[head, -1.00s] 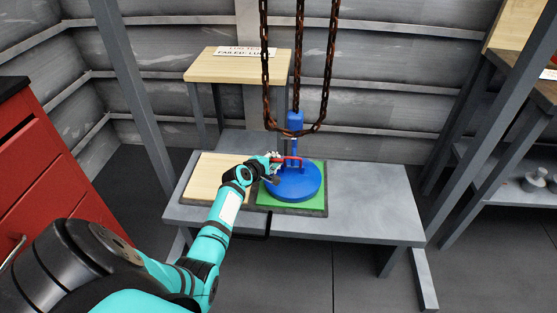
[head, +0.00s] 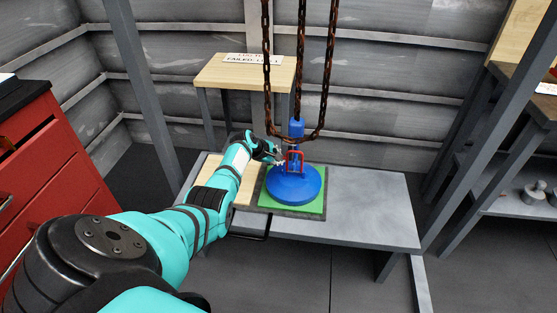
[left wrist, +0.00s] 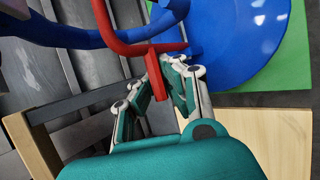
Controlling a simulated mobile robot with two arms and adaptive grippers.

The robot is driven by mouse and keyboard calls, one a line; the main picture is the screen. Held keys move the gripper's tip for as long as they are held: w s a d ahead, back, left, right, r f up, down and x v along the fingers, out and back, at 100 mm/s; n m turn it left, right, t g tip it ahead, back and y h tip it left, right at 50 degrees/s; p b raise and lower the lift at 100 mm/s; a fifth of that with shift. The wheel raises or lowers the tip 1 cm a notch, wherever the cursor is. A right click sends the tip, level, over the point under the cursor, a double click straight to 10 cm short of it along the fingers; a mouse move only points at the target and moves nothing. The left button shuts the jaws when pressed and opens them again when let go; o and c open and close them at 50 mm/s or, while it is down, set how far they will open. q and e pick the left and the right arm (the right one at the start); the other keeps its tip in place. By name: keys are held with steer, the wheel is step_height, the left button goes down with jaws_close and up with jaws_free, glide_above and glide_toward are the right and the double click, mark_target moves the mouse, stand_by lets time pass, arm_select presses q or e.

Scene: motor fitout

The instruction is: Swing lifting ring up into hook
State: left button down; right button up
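The red lifting ring (head: 300,157) stands roughly upright on top of the round blue motor part (head: 295,188). The blue hook (head: 297,128) hangs from rusty chains close above and behind it; whether ring and hook touch cannot be told. My left gripper (head: 279,155) is at the ring's left side. In the left wrist view its fingers (left wrist: 164,72) lie on both sides of a red bar of the ring (left wrist: 155,80) and look closed on it. The blue part (left wrist: 245,35) is beyond, at upper right. My right gripper is out of view.
Rusty chains (head: 328,75) hang on both sides of the hook. The blue part sits on a green pad (head: 313,208) beside a wooden board on the grey table (head: 375,210). A small wooden stand (head: 215,73) is behind, a red cabinet (head: 45,160) at left.

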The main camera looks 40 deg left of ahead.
arm_select(q)
steer(key=shift+w+a+r, duration=0.35)
steer(key=shift+w, duration=0.05)
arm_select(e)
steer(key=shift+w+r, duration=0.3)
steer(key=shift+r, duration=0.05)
arm_select(q)
steer(key=c, duration=2)
jaws_free()
steer(key=o, duration=0.5)
steer(key=shift+s+r, duration=0.1)
steer(key=shift+o, duration=0.7)
steer(key=shift+g, duration=0.3)
steer(key=shift+d+f, duration=0.1)
steer(key=shift+f, duration=0.1)
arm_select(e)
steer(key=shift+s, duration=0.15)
arm_select(q)
steer(key=v, duration=1.2)
